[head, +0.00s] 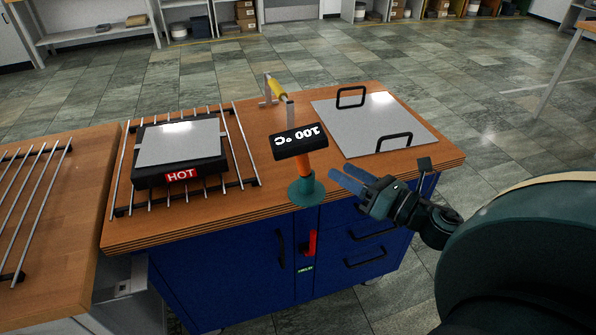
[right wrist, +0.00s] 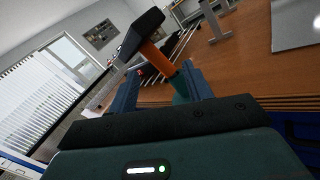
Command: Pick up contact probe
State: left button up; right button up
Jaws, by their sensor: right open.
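The contact probe (head: 303,162) stands on the table with a black display head reading 100 °C, upside down in the head view. It has an orange handle (head: 305,160) and a round teal stand (head: 306,190) near the table's front edge. My right gripper (head: 339,174) is open and empty, just right of the stand, with its blue fingers pointing toward it. In the right wrist view the orange handle (right wrist: 161,59) shows beyond and between the two open fingers (right wrist: 160,82). I see no contact with the probe. My left gripper is not in view.
A hot plate (head: 180,160) labelled HOT sits on a metal rack at left, with a grey plate (head: 179,142) on top. A plate with two black handles (head: 372,122) lies at right. A yellow-handled fixture (head: 278,90) stands behind the probe. Blue drawers (head: 370,240) are below.

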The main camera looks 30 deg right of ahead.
aim_at(307, 158)
jog(key=w+a+n+p, duration=0.1)
jog(key=w+n, duration=0.1)
jog(key=w, duration=0.1)
jog(key=w+a+n+g+y+p, duration=0.1)
jog(key=w+a+n, duration=0.1)
jog(key=w+n, duration=0.1)
jog(key=w+a+n, duration=0.2)
jog(key=w, duration=0.3)
jog(key=shift+a+r+n+g+y+p, duration=0.25)
jog(key=shift+n+g+y+p, duration=0.05)
jog(key=shift+n+p, duration=0.1)
jog(key=shift+w+a+f, duration=0.15)
jog(key=shift+w, duration=0.15)
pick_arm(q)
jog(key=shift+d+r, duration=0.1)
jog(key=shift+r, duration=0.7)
pick_arm(e)
grip_shut()
